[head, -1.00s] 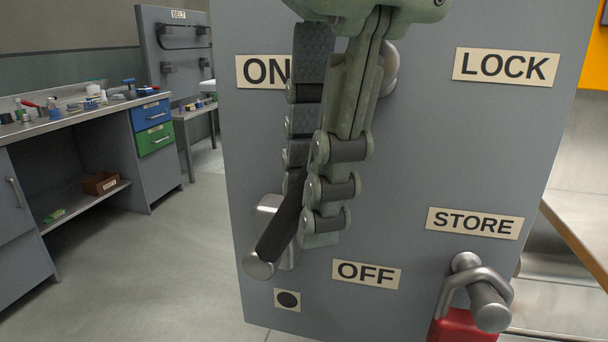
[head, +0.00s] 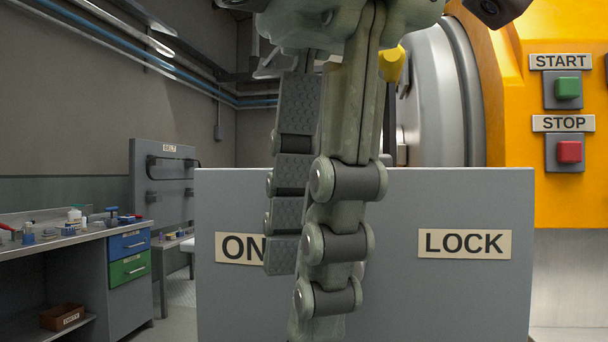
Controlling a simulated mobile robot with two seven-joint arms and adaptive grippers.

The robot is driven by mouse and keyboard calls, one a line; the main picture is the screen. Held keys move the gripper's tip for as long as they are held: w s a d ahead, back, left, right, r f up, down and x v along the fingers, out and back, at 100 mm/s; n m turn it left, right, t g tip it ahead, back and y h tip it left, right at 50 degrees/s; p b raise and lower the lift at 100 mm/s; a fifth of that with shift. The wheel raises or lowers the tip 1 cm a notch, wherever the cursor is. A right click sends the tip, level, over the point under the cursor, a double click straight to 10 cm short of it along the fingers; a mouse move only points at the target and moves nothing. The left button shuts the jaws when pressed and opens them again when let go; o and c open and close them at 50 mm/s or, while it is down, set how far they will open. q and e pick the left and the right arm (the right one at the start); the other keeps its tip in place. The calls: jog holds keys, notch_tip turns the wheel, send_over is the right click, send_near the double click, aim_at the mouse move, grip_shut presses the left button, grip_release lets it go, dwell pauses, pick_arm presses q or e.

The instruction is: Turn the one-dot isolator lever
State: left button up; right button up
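My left gripper (head: 299,298) hangs fingers-down in front of the panel and partly covers the ON label. Its two fingers look apart in depth, with the textured pads of the far finger showing, and I see nothing between them. My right gripper is not in view.
An orange machine (head: 520,110) with a green START button (head: 567,88) and a red STOP button (head: 570,152) stands behind the panel at right. A workbench (head: 80,240) with small items is at left, and a BELT board (head: 160,185) stands farther back.

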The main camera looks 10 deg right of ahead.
pick_arm(q)
jog(key=v, duration=0.3)
jog(key=shift+s+r, duration=0.1)
jog(key=shift+r, duration=0.3)
jog(key=c, duration=0.7)
jog(key=shift+a+f+m+h, duration=0.1)
jog(key=shift+f+m+h, duration=0.15)
jog(key=shift+m, duration=0.25)
grip_shut()
jog(key=w+a+f+m+g+h+b, duration=0.25)
jog(key=a+m+h, duration=0.45)
jog(key=m, duration=0.4)
jog(key=w+a+f+m+g+h+b, duration=0.1)
jog(key=w+a+m+h+b, duration=0.15)
jog(key=a+m+h, duration=0.6)
jog(key=s+d+f+m+y, duration=0.1)
jog(key=d+f+m+y, duration=0.1)
jog(key=d+f, duration=0.4)
jog(key=d, duration=0.4)
jog(key=shift+s+d+f+y, duration=0.25)
jog(key=shift+s+d+y, duration=0.05)
jog(key=shift+s+d, duration=0.05)
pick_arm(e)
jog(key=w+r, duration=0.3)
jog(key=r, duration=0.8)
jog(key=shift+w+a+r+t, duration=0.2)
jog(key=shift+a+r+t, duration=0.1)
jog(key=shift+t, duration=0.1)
